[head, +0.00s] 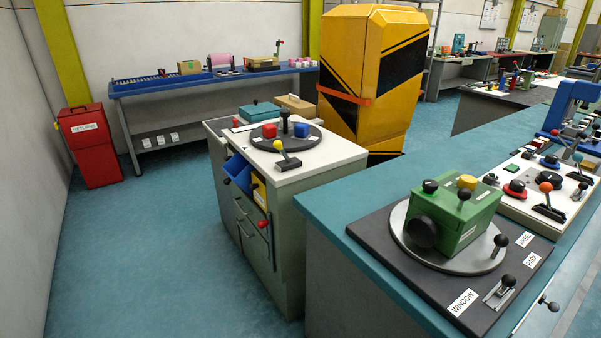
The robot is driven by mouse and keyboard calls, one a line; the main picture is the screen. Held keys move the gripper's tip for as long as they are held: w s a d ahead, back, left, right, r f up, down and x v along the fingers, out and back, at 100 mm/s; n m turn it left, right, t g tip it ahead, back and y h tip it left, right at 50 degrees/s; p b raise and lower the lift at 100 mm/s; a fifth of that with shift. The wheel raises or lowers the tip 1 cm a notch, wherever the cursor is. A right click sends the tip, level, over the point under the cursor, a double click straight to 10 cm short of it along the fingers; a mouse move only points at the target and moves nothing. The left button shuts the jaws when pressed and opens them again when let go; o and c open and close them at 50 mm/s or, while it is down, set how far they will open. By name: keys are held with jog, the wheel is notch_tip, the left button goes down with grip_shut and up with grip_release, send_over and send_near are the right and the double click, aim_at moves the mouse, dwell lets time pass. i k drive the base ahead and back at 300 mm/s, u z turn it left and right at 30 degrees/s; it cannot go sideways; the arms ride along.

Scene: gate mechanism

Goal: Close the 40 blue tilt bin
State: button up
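The blue tilt bin (238,169) is set in the upper side of the grey-green cabinet (290,255) left of the middle of the head view. It leans outward from the cabinet at its top, so it stands tilted open. A small dark knob (227,181) shows at its front. A yellow bin (259,191) sits right beside it, to the right. The number 40 cannot be read on the blue bin. My gripper is not in view.
A lever with a red knob (263,224) sticks out from the cabinet below the yellow bin. Drawer handles show lower on that side. The teal floor (140,250) left of the cabinet is clear. A teal bench (325,215) stands close at right.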

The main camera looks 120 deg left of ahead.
aim_at(239, 170)
jog(key=u, duration=4.55)
jog(key=k, duration=0.55)
jog(key=u, duration=0.7)
jog(key=i, duration=0.6)
jog(key=z, duration=0.65)
jog(key=i, duration=1.25)
jog(key=z, duration=0.7)
